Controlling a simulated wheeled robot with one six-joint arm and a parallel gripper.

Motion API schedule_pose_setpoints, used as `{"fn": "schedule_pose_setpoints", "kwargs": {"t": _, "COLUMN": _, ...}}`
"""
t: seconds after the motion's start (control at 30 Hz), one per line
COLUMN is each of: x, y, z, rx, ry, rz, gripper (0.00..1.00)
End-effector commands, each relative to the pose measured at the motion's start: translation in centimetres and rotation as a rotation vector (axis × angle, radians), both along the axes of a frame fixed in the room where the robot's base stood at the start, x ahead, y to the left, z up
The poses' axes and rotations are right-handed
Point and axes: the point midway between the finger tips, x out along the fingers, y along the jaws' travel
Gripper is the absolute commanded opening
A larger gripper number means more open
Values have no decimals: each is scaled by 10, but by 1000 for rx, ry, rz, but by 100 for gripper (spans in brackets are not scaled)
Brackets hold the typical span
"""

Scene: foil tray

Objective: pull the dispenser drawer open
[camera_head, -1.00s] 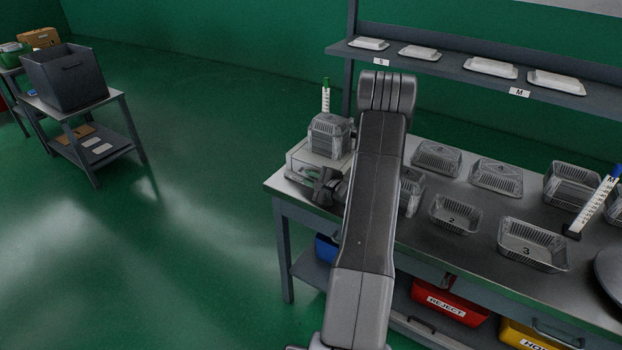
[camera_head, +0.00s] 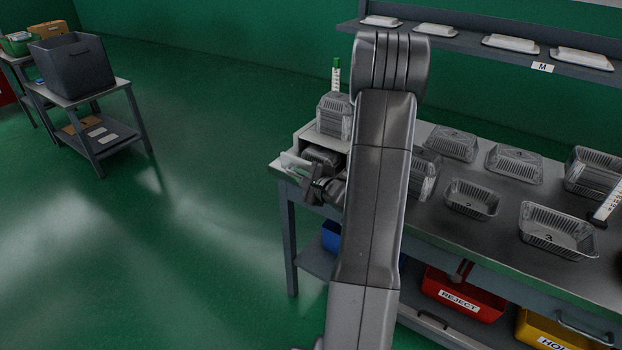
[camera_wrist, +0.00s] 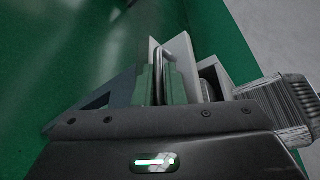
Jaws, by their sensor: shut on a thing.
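The white dispenser (camera_head: 306,136) stands at the left end of the steel bench, with a stack of foil trays (camera_head: 334,115) on top. Its drawer (camera_head: 293,162) sticks out at the front, partly open, with its pale front panel apart from the body. My gripper (camera_head: 304,172) is at that front panel. In the wrist view my gripper (camera_wrist: 159,84) has its green fingers shut on the upright metal drawer handle (camera_wrist: 158,60). The white drawer front (camera_wrist: 181,55) is just behind the handle. My arm hides part of the dispenser's right side.
Foil trays, some numbered (camera_head: 471,199), stand on the bench (camera_head: 450,228) to the right of my arm. A red reject bin (camera_head: 461,293) is below. A shelf (camera_head: 455,38) runs behind. The floor (camera_head: 215,200) left of the bench is clear.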

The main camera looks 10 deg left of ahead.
Motion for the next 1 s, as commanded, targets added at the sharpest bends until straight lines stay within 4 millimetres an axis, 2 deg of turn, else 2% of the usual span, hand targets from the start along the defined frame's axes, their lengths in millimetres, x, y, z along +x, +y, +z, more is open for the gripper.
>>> {"fn": "schedule_pose_setpoints", "kwargs": {"t": 0.03, "x": -11, "y": 4, "z": -9, "rx": 0, "ry": 2, "rz": 2, "gripper": 0}}
{"fn": "schedule_pose_setpoints", "kwargs": {"t": 0.2, "x": -38, "y": 13, "z": -7, "rx": -1, "ry": 4, "rz": 0, "gripper": 0}}
{"fn": "schedule_pose_setpoints", "kwargs": {"t": 0.4, "x": -58, "y": 20, "z": -5, "rx": -1, "ry": 6, "rz": 0, "gripper": 0}}
{"fn": "schedule_pose_setpoints", "kwargs": {"t": 0.6, "x": -66, "y": 23, "z": -3, "rx": -1, "ry": 7, "rz": -1, "gripper": 0}}
{"fn": "schedule_pose_setpoints", "kwargs": {"t": 0.93, "x": -66, "y": 23, "z": -2, "rx": -2, "ry": 8, "rz": -2, "gripper": 0}}
{"fn": "schedule_pose_setpoints", "kwargs": {"t": 0.97, "x": -66, "y": 23, "z": -2, "rx": -2, "ry": 8, "rz": -2, "gripper": 12}}
{"fn": "schedule_pose_setpoints", "kwargs": {"t": 1.0, "x": -66, "y": 23, "z": -2, "rx": -2, "ry": 8, "rz": -2, "gripper": 18}}
